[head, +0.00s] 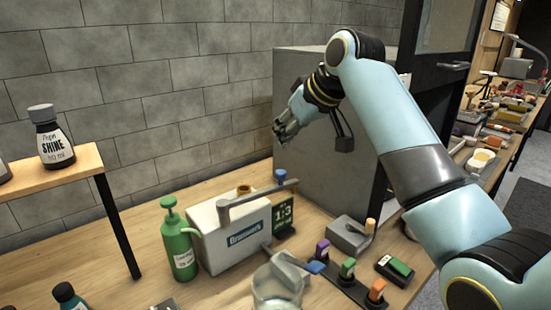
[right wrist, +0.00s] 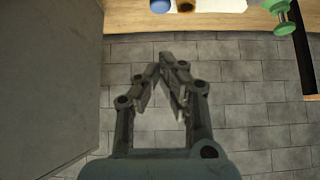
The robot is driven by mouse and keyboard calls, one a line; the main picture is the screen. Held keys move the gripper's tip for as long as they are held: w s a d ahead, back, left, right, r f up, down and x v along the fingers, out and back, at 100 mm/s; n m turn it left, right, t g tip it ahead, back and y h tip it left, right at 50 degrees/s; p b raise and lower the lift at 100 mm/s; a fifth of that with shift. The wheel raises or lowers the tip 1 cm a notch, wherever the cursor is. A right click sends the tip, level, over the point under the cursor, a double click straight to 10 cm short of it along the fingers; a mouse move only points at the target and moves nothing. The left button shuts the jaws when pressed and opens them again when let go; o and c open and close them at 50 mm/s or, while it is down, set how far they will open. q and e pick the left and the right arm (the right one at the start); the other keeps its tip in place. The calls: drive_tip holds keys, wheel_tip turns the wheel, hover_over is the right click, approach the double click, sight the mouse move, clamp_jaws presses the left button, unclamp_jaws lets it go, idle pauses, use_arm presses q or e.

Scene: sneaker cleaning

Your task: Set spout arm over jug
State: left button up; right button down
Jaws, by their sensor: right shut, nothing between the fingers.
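A white dispenser box (head: 232,241) with a blue label stands on the wooden table. A grey bar (head: 262,195) lies across its top and reaches out past its right side. A clear jug (head: 277,288) stands in front of the box at the bottom of the head view. My right gripper (head: 280,130) is shut and empty, high above the table and behind the box. It also shows in the right wrist view (right wrist: 167,68). My left gripper is not in view.
A green pump bottle (head: 178,242) stands left of the box. A grey cabinet (head: 325,150) stands behind, beside my right arm. Colored-tab holders (head: 347,270) and a grey block (head: 349,234) stand on the right. A raised shelf (head: 55,182) holds a bottle (head: 50,140) at left.

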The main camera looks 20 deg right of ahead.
drive_tip(key=shift+w+r, duration=0.45)
drive_tip(key=shift+r, duration=0.05)
drive_tip(key=shift+w+a+f, duration=0.2)
drive_tip(key=shift+w+f, duration=0.05)
drive_tip(key=shift+f, duration=0.1)
drive_tip(key=p+x, duration=0.1)
drive_tip(key=x, duration=0.8)
drive_tip(key=s, duration=0.1)
drive_tip(key=s+d+p, duration=0.1)
drive_tip(key=s+p, duration=0.1)
drive_tip(key=shift+s+d+f, duration=0.25)
drive_tip(key=shift+s+f, duration=0.05)
drive_tip(key=shift+w+d, duration=0.1)
